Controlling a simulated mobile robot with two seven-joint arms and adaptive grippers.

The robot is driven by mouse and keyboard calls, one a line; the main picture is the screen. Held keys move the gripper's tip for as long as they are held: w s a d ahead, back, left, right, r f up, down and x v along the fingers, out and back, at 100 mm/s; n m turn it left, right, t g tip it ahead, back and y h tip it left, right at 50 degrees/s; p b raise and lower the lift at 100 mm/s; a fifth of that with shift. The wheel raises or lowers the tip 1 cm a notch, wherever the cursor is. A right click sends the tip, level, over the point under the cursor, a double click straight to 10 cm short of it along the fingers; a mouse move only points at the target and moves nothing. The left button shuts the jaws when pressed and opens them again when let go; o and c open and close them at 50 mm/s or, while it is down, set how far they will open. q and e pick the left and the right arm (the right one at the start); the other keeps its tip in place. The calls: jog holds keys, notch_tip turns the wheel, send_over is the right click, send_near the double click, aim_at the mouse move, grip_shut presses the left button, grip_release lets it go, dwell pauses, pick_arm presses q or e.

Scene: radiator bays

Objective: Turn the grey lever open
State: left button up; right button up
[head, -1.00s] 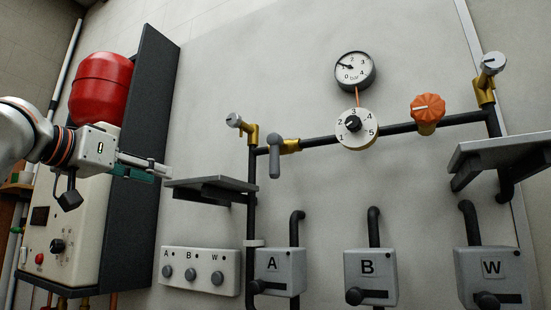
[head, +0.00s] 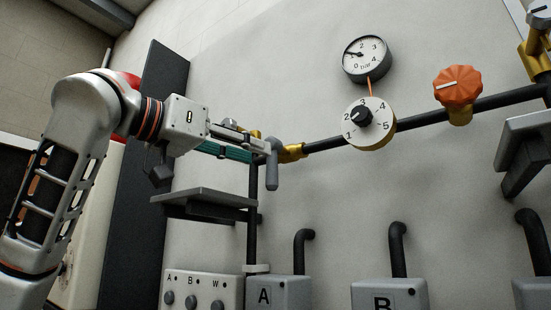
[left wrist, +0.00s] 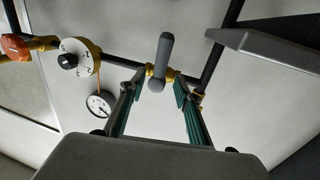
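The grey lever (head: 272,170) hangs straight down from a brass valve (head: 291,153) on the dark pipe. In the left wrist view the lever (left wrist: 165,52) shows ahead, in the gap between my fingers. My left gripper (head: 262,148) is at the lever's upper part in the head view, and its fingers partly hide the valve area. In the left wrist view the gripper (left wrist: 160,80) is open, with one green-padded finger on each side of the lever. I cannot tell whether either finger touches it. My right gripper is not in view.
A dark shelf (head: 205,196) sticks out just below my left gripper. A numbered dial (head: 380,132), a pressure gauge (head: 367,58) and an orange knob (head: 458,86) are to the right along the pipe. Boxes A (head: 290,293) and B (head: 400,296) are lower down.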

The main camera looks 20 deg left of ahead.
aim_at(268, 158)
pick_arm(q)
jog(key=shift+p+x, duration=0.65)
jog(key=shift+x, duration=2.5)
jog(key=shift+f, duration=0.1)
grip_shut()
